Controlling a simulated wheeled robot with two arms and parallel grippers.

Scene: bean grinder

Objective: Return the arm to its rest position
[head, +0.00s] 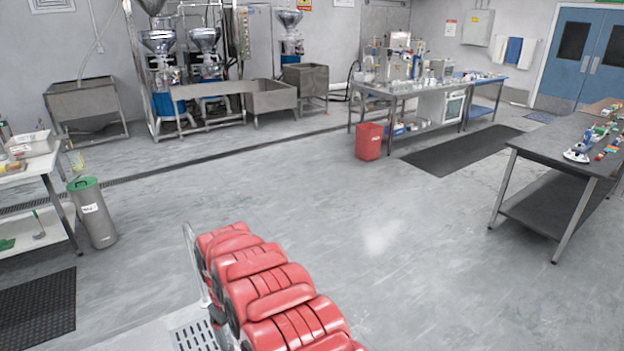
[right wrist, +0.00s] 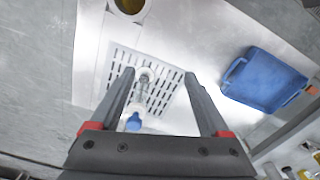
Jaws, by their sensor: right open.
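My right gripper (right wrist: 157,76) shows in the right wrist view, with its two dark fingers spread apart. The gap between the fingertips holds nothing that I can see gripped. A white slotted plate (right wrist: 113,75) lies beyond the fingers. A small white piece with a blue end (right wrist: 133,122) shows between the fingers; I cannot tell its distance, and it does not look clamped. In the head view neither gripper can be seen. My left gripper is in no view.
The right wrist view has a blue tray (right wrist: 262,80) at right. In the head view, open grey floor (head: 400,230) lies ahead. A grey bin (head: 94,220) stands left, a red bin (head: 369,141) before the back bench, and a dark table (head: 560,140) at right.

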